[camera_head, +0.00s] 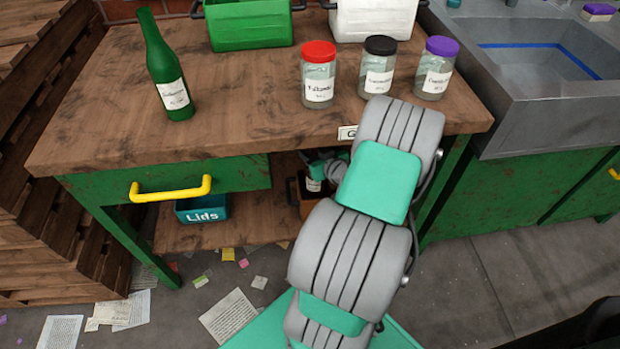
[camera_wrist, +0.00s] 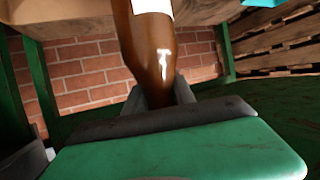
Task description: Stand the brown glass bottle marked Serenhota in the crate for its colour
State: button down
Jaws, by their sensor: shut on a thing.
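The brown glass bottle (camera_wrist: 148,50) is held by its neck in my gripper (camera_wrist: 165,98), whose fingers are shut on it. In the head view the gripper (camera_head: 328,163) is under the tabletop, partly hidden by my arm. The bottle (camera_head: 313,185) hangs below it, seemingly upright, its white label partly visible. A brown crate (camera_head: 306,208) is on the lower shelf at the bottle's lower end. My arm hides much of it, and I cannot tell whether the bottle is inside or touches its floor. The label's name is unreadable.
A teal Lids box (camera_head: 202,209) is left on the lower shelf (camera_head: 240,212). The tabletop (camera_head: 240,110) and a table leg are close around my arm. Above stand a green bottle (camera_head: 167,75), jars (camera_head: 318,78), a green crate (camera_head: 248,25) and a white crate (camera_head: 372,18).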

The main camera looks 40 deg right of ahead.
notch_tip(320, 180, down, 5)
jog(key=shift+d+f+b, duration=0.1)
jog(key=shift+b, duration=0.6)
jog(key=shift+f+b, duration=0.45)
jog(key=shift+b, duration=0.05)
jog(key=shift+f, duration=0.2)
jog(key=c, duration=1)
grip_release()
jog(key=shift+r, duration=0.1)
